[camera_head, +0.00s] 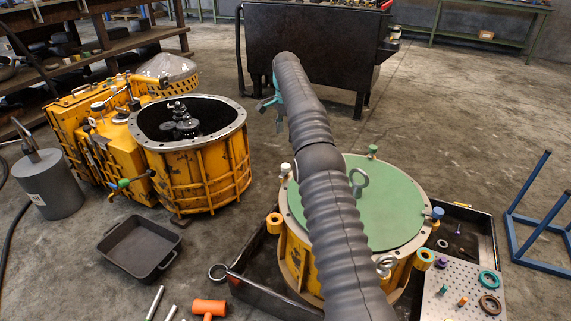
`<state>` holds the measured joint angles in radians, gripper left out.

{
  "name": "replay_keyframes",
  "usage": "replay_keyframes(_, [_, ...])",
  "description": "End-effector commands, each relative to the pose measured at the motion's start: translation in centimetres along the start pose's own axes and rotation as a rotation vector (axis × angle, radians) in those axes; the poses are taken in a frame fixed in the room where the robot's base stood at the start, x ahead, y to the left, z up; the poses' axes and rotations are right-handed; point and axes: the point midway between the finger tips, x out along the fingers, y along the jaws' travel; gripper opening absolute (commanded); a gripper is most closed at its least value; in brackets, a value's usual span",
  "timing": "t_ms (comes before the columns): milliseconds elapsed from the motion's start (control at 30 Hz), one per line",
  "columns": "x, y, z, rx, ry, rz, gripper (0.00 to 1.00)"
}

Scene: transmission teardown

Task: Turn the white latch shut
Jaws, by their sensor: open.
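A small white piece (285,169), which looks like the white latch, sits at the left rim of the round green cover (400,205). It is small, and I cannot tell which way it is turned. The cover lies on a yellow round housing (292,254) at the right. My gripper (273,113) shows beyond the white piece, at the far end of my grey arm. Its teal fingers are open and look empty, apart from the latch. My arm hides part of the cover and housing.
A large yellow transmission case (200,175) stands open at the left. A black tray (140,246), an orange mallet (209,308) and a grey can (52,185) are on the floor. A perforated plate (460,294) holds small parts. A black cart (315,45) stands behind.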

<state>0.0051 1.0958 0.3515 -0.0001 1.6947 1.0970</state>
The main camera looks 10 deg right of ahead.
Motion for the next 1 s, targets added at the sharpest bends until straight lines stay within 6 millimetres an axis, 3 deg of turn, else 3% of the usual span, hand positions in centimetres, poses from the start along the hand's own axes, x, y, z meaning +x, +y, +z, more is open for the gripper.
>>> replay_keyframes(267, [2.2, 0.1, 0.1, -0.001, -0.001, 0.001, 0.60])
replay_keyframes(700, [10.0, 0.1, 0.1, -0.002, -0.001, 0.003, 0.60])
replay_keyframes(1000, [13.0, 0.0, 0.1, -0.002, 0.000, 0.000, 0.60])
